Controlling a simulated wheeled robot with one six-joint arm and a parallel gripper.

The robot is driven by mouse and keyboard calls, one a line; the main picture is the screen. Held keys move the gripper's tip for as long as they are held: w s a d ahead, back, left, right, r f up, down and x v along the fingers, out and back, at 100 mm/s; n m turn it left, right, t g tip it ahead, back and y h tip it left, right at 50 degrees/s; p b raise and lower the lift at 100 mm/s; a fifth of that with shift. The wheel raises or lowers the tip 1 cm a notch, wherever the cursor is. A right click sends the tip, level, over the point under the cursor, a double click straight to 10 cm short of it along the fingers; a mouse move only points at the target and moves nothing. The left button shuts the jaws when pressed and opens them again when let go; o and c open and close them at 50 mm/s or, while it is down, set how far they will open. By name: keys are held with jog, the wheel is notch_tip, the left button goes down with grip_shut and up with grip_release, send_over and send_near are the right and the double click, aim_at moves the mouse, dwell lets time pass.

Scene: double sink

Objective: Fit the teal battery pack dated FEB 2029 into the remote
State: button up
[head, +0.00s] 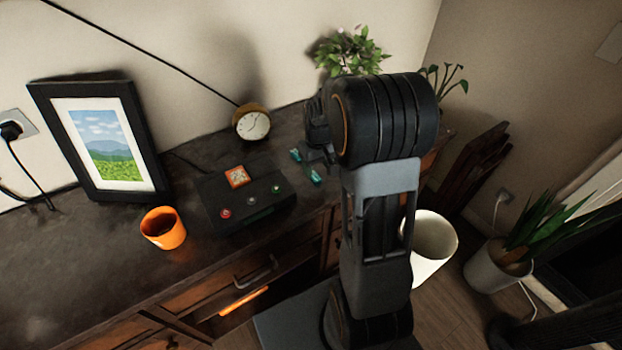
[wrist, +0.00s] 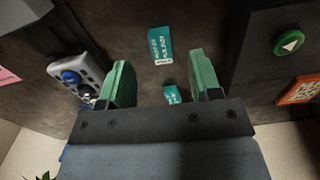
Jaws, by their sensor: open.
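My gripper (wrist: 160,78) is open, its two green fingers spread above the dark tabletop with nothing held between them. In the wrist view one teal battery pack (wrist: 160,45) with white lettering lies ahead of the fingers, near the middle. A second teal pack (wrist: 171,94) lies closer, partly hidden behind the gripper's front edge. The date on either pack is too small to read surely. The grey remote (wrist: 92,72) with a blue button is left of the left finger and partly hidden by it. In the head view my arm hides the remote.
A black box (head: 248,212) with coloured buttons and an orange label stands left of my gripper in the head view. An orange cup (head: 163,229), a framed picture (head: 110,150) and a clock (head: 251,122) stand on the cabinet top. A white bin (head: 433,245) is on the floor.

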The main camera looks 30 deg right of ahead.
aim_at(317, 180)
jog(key=shift+s+f, duration=0.1)
jog(key=shift+f, duration=2.6)
jog(key=c, duration=1)
